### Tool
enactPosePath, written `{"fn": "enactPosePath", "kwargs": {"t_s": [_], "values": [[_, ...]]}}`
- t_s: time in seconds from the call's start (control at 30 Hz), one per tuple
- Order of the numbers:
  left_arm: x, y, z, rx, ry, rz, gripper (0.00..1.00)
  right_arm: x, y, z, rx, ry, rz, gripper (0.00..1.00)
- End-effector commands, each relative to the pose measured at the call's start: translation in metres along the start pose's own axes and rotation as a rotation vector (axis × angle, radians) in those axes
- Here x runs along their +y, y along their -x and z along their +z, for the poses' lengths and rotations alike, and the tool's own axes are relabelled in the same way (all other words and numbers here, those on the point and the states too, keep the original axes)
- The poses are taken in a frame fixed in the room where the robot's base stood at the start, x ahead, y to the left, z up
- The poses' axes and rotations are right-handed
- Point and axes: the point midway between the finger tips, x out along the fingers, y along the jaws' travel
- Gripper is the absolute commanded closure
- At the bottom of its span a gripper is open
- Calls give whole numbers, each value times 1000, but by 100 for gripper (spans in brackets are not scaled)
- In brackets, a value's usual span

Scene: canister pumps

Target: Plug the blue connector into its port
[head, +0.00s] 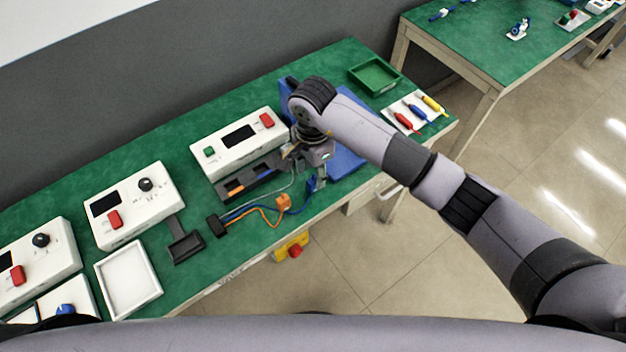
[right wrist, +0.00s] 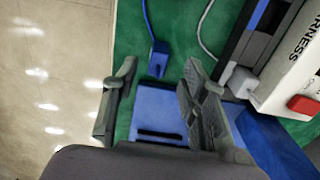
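The blue connector (head: 312,184) is on the end of a blue cable, near the front edge of the green bench. In the right wrist view, the blue connector (right wrist: 158,60) lies between my right gripper's fingertips, with gaps to both fingers. My right gripper (head: 321,168) is open above the bench; it also shows in the right wrist view (right wrist: 160,76). A white harness tester (head: 238,140) stands behind a dark port block (head: 248,179) with blue and orange strips. My arm and gripper hide the block's right end. My left gripper is out of view.
An orange connector (head: 283,202) lies left of the blue one. A grey plug (right wrist: 238,82) on a grey cable sits by the block. A green tray (head: 375,76) and screwdrivers (head: 407,119) are farther right.

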Motion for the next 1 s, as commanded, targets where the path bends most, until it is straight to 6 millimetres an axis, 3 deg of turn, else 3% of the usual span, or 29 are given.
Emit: {"fn": "enactPosePath", "kwargs": {"t_s": [0.07,0.2,0.47,1.0], "values": [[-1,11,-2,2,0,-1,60,4,-9,3,-4,-1,5,60],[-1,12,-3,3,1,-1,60,2,-27,2,-3,-1,2,60],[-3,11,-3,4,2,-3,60,2,-32,1,0,1,-1,60],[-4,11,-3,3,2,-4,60,2,-31,1,0,0,-1,95]]}}
